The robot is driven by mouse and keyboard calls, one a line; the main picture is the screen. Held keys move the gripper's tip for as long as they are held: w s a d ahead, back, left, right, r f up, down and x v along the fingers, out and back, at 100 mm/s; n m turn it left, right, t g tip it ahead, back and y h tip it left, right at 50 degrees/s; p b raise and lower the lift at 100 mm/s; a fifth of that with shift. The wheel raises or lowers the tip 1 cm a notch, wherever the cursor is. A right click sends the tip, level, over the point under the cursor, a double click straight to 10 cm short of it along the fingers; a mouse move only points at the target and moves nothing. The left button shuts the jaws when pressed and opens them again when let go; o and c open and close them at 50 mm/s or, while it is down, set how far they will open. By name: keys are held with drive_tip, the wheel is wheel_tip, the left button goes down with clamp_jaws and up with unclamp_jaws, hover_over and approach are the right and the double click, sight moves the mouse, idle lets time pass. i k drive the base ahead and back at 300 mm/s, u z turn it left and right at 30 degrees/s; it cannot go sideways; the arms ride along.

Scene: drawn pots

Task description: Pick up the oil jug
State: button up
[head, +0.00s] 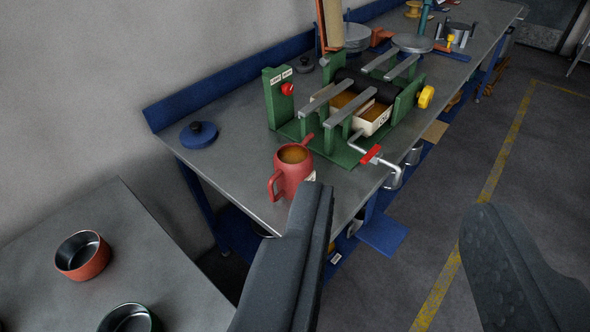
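The oil jug looks to be the red jug (290,172) standing upright near the front left corner of the long workbench. It has a handle on its left, a spout at upper right, brown liquid inside and a small white label partly hidden by my finger. My gripper (405,215) is open and empty, its two dark fingers wide apart. The left finger reaches up just below and right of the jug, and the right finger is over the floor. I cannot tell whether the left finger touches the jug.
A green machine (345,105) with a crank and cream trays stands behind the jug on the workbench (225,165). A blue lid (198,134) lies left of it. A nearer table (110,225) holds a red pot (82,255) and a dark pot (128,319). The floor at right is clear.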

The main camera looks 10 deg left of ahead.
sight(293, 162)
drive_tip(key=u, duration=2.4)
drive_tip(key=k, duration=0.85)
drive_tip(key=z, duration=1.6)
drive_tip(key=i, duration=1)
